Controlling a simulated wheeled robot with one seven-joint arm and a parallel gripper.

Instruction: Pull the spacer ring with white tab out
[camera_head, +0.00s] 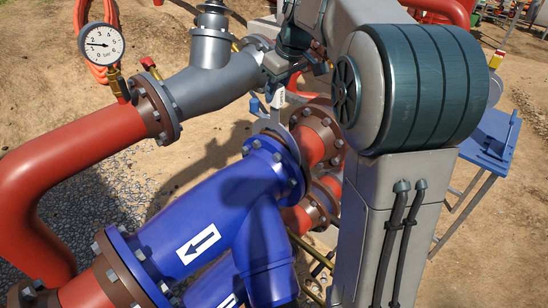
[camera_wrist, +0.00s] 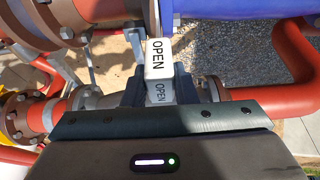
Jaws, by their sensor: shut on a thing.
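The white tab (camera_wrist: 158,60), marked OPEN, stands up between the dark fingers of my gripper (camera_wrist: 158,88) in the wrist view. My gripper is shut on this tab. In the head view the tab (camera_head: 279,97) shows small below my gripper (camera_head: 273,101), partly hidden by the arm. The grey spacer ring (camera_head: 284,137) shows as a thin rim between the blue strainer's flange (camera_head: 277,165) and the brown flange (camera_head: 318,134). Most of the ring is hidden. I cannot tell how far it sits in the gap.
The blue strainer body (camera_head: 205,240) carries a white arrow label. A red pipe (camera_head: 75,150) with a grey valve (camera_head: 205,80) and a pressure gauge (camera_head: 101,44) stands at the left. A blue table (camera_head: 490,138) is at the right. Sandy ground lies between.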

